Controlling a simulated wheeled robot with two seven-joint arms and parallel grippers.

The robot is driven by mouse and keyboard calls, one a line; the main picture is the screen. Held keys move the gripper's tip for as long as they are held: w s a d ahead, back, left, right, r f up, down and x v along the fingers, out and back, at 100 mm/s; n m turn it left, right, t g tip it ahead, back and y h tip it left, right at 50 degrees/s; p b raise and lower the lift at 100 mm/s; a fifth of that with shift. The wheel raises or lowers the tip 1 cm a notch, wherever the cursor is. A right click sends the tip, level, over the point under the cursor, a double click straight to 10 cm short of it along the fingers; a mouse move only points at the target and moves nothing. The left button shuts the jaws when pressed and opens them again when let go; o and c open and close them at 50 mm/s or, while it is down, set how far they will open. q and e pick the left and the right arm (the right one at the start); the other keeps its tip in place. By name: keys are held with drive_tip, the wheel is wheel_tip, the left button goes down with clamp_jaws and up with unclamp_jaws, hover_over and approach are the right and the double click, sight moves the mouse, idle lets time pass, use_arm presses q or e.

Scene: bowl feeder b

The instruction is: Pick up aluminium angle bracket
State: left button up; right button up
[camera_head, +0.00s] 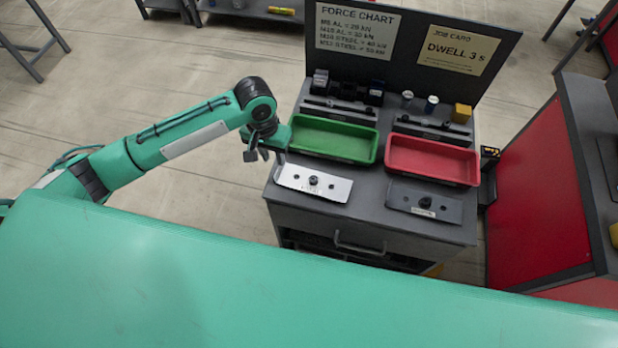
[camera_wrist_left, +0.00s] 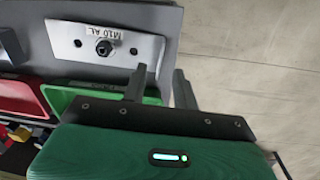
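The silver plate (camera_head: 313,183), which I take as the aluminium angle bracket, lies at the front left of the grey bench. It has a dark bolt or nut in its middle and a hole on each side. In the left wrist view the silver plate (camera_wrist_left: 105,45) carries the label "M10 AL". My right gripper is not in view.
A green tray (camera_head: 290,144) and a red tray (camera_head: 432,177) stand behind the plates. A darker grey plate (camera_head: 449,207) lies at the front right. A back panel with cards (camera_head: 355,29) rises behind. A red-sided cabinet (camera_head: 537,203) stands on the right; floor is clear left of the bench.

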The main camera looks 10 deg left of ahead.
use_arm(q)
drive_tip(key=shift+f, duration=0.8)
wheel_tip(320, 180, down, 4)
drive_tip(key=shift+d+f+p, duration=0.1)
drive_tip(key=shift+p, duration=0.7)
drive_tip(key=shift+f, duration=0.5)
clamp_jaws()
